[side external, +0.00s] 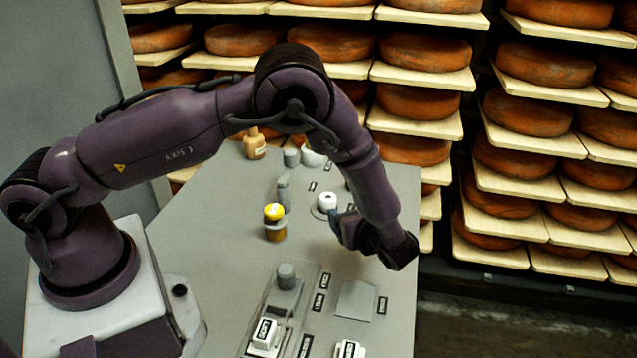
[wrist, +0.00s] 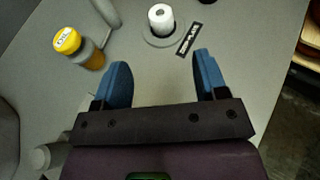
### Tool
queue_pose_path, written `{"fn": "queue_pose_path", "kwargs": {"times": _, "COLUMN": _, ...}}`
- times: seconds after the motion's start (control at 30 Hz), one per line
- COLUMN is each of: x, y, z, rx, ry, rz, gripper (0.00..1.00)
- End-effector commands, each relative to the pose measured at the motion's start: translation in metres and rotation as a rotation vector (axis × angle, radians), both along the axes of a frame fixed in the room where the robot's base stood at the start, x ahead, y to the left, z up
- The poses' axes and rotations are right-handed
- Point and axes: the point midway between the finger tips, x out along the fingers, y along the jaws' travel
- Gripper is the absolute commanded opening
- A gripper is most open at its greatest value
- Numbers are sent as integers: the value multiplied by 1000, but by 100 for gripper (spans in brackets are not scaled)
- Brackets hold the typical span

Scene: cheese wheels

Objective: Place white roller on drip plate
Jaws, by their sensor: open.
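The white roller (side external: 327,201) stands upright on a round grey plate (side external: 318,213), which looks like the drip plate. In the wrist view the white roller (wrist: 161,18) sits within the rim of the round plate (wrist: 150,38), with a dark label (wrist: 189,38) beside it, too small to read surely. My gripper (side external: 345,228) is close to the roller, on its right side in the side view. In the wrist view the blue fingers of my gripper (wrist: 162,66) are spread apart with nothing between them, and the roller is beyond their tips, untouched.
Labelled white blocks (side external: 265,335) and a grey cylinder (side external: 287,277) are nearer the front. A square pad (side external: 355,299) is bare. A tan bottle (side external: 254,145) stands farther back. Cheese shelves (side external: 530,190) line the right.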

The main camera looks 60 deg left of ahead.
Motion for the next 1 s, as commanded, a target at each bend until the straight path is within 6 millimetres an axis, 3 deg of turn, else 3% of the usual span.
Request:
{"fn": "queue_pose_path", "kwargs": {"times": 0.17, "x": -1, "y": 1, "z": 13, "rx": -31, "ry": -27, "rz": 34, "gripper": 66}}
{"fn": "queue_pose_path", "kwargs": {"times": 0.27, "x": -5, "y": 7, "z": 41, "rx": -109, "ry": -94, "rz": 121, "gripper": 66}}
{"fn": "queue_pose_path", "kwargs": {"times": 0.37, "x": -17, "y": 14, "z": 82, "rx": -232, "ry": -196, "rz": 253, "gripper": 66}}
{"fn": "queue_pose_path", "kwargs": {"times": 0.5, "x": -45, "y": 24, "z": 138, "rx": -421, "ry": -359, "rz": 456, "gripper": 66}}
{"fn": "queue_pose_path", "kwargs": {"times": 0.7, "x": -96, "y": 31, "z": 203, "rx": -694, "ry": -595, "rz": 724, "gripper": 66}}
{"fn": "queue_pose_path", "kwargs": {"times": 1.0, "x": -180, "y": 23, "z": 265, "rx": -1111, "ry": -944, "rz": 1075, "gripper": 66}}
